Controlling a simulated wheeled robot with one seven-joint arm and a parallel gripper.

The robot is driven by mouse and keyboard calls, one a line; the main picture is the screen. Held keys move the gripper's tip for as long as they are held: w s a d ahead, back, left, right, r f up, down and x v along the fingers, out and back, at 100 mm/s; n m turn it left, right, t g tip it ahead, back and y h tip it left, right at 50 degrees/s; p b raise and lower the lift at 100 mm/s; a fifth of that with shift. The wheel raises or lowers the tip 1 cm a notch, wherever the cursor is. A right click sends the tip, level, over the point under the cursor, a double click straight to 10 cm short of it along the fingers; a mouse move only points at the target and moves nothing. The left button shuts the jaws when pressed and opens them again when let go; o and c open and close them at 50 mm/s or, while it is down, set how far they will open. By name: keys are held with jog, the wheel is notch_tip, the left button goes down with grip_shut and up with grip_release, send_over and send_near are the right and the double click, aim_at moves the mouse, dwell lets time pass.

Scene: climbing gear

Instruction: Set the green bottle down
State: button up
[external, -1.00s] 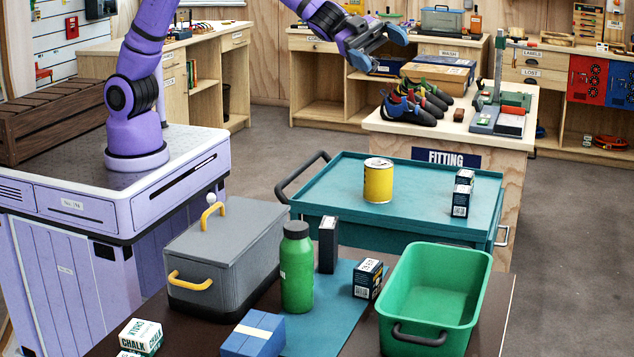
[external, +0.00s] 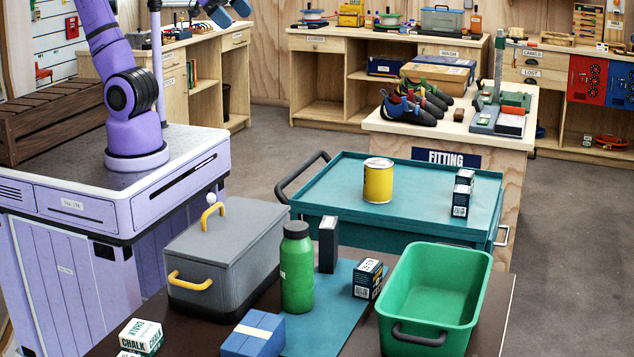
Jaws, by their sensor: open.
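The green bottle (external: 297,275) with a dark cap stands upright on the dark table, at the left edge of a teal mat (external: 336,318). Nothing holds it. My gripper (external: 232,8) is at the top edge of the external view, partly cut off, high up and far from the bottle. It is open, and I see nothing in it.
A grey lidded box (external: 222,262) with yellow handles stands left of the bottle. A dark box (external: 328,245), a small box (external: 367,279), a green bin (external: 437,293) and a blue box (external: 253,334) are around it. A yellow can (external: 378,182) stands on the teal cart (external: 330,190).

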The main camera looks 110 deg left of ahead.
jog(key=s+d+f+g, duration=0.1)
jog(key=s+f, duration=0.1)
jog(key=s, duration=0.4)
jog(key=s+d+f+g+h, duration=0.1)
jog(key=s+f, duration=0.1)
jog(key=s, duration=0.4)
jog(key=shift+d+f+n+g, duration=0.15)
jog(key=shift+f+n+g, duration=0.15)
jog(key=shift+n+g, duration=0.1)
